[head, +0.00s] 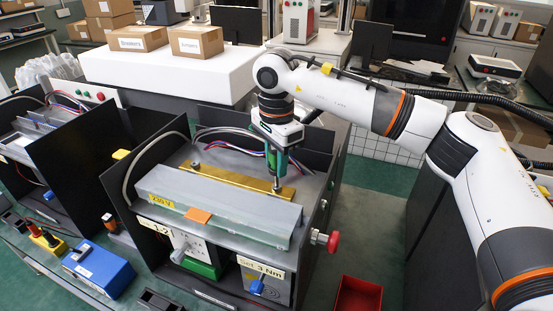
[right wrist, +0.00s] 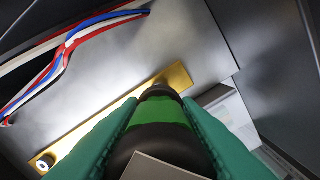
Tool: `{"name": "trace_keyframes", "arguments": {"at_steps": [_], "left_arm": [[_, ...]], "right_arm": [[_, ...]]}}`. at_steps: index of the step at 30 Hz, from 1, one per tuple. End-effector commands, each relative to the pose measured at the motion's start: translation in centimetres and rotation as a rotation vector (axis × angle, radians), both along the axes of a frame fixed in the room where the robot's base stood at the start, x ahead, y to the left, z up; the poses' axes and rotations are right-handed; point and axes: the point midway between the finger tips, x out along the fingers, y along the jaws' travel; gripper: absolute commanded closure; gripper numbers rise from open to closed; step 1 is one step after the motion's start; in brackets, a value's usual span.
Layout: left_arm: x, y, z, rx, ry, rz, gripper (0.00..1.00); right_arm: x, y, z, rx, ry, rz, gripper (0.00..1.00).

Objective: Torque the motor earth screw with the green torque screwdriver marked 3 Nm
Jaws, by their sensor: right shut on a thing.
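My right gripper (head: 280,142) is shut on a green and black screwdriver (head: 279,163), held upright over the open cabinet (head: 148,250). Its shaft reaches down to the right part of a brass bar (head: 235,183). I cannot tell whether the tip sits in a screw there. In the right wrist view the green fingers flank the screwdriver (right wrist: 160,112), which covers its own tip and part of the brass bar (right wrist: 105,122). A screw (right wrist: 45,162) shows at the bar's other end. No 3 Nm mark on the screwdriver is readable. My left gripper is not in view.
A grey cover (head: 220,207) marked 230 V lies in front of the bar. Coloured wires (head: 235,135) run behind it. A "Set 3 Nm" label (head: 260,268) is on the cabinet front. A red knob (head: 333,242) sticks out right, above a red bin (head: 357,297). Dark cabinet walls rise around.

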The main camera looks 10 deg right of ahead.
Motion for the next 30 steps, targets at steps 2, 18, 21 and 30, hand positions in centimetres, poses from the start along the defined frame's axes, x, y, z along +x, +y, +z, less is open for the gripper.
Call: {"name": "trace_keyframes", "arguments": {"at_steps": [2,18,21,30], "left_arm": [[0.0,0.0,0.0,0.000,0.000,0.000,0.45],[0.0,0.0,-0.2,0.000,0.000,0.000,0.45],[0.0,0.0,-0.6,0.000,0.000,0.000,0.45],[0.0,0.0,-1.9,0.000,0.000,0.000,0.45]], "right_arm": [[-0.1,0.0,-0.4,-0.002,0.006,0.001,1.00],[0.0,0.0,0.2,-0.002,0.004,0.001,0.45],[0.0,0.0,1.4,0.000,0.001,-0.001,0.45],[0.0,0.1,7.7,0.000,0.001,0.000,0.45]]}}
